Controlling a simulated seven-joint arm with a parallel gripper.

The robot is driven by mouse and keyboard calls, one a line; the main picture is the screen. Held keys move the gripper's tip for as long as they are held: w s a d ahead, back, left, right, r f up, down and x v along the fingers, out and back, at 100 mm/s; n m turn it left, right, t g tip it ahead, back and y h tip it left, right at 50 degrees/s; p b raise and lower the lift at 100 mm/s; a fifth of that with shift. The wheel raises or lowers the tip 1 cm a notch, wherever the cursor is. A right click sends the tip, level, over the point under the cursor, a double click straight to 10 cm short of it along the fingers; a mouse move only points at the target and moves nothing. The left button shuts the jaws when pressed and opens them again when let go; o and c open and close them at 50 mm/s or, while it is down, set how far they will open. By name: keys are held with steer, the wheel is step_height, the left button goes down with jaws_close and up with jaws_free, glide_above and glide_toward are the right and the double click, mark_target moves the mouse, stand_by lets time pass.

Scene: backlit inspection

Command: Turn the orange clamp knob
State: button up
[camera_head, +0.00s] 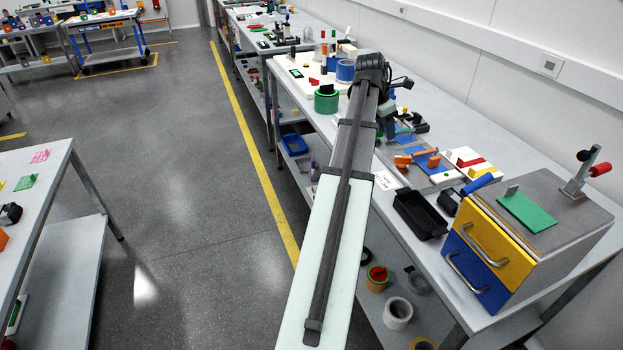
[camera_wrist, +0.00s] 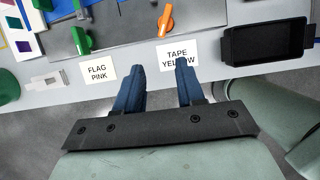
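In the wrist view an orange knob (camera_wrist: 166,20) stands at the top, just above the label reading "TAPE YELLOW" (camera_wrist: 177,52). Its handle is long and narrow and points roughly up and down in the picture. In the head view an orange piece (camera_head: 402,161) that looks like this knob shows on the bench, right of my arm. My gripper (camera_wrist: 160,65) has two blue fingers apart with nothing between them. Its fingertips are at the lower edge of the label, short of the knob in the picture. In the head view my arm hides most of the gripper.
A green knob (camera_wrist: 81,40) stands left of the orange one, near a "FLAG PINK" label (camera_wrist: 98,73). A black tray (camera_wrist: 268,42) is to the right. In the head view a yellow-and-blue drawer box (camera_head: 487,252) stands at the bench's near end.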

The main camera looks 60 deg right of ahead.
steer(key=w+a+f, duration=0.4)
steer(key=w+f, duration=0.5)
steer(key=w, duration=0.1)
steer(key=w+a+f+m+t+y, duration=0.1)
steer(key=w+a+f, duration=0.3)
steer(key=w+f, duration=0.5)
steer(key=shift+w+a+f, duration=0.35)
steer(key=shift+a+f, duration=0.05)
steer(key=shift+f, duration=0.25)
steer(key=m+g, duration=0.2)
steer(key=m, duration=0.2)
glide_toward(403, 157)
step_height(403, 157, up, 5)
steer(key=w+d, duration=0.2)
steer(key=w, duration=0.1)
steer(key=shift+y, duration=0.4)
steer(key=x, duration=0.4)
steer(key=a+x, duration=0.1)
steer(key=x, duration=0.4)
steer(key=s+a+x, duration=0.1)
steer(key=x, duration=0.4)
steer(key=shift+s+f, duration=0.1)
steer(key=shift+f, duration=0.1)
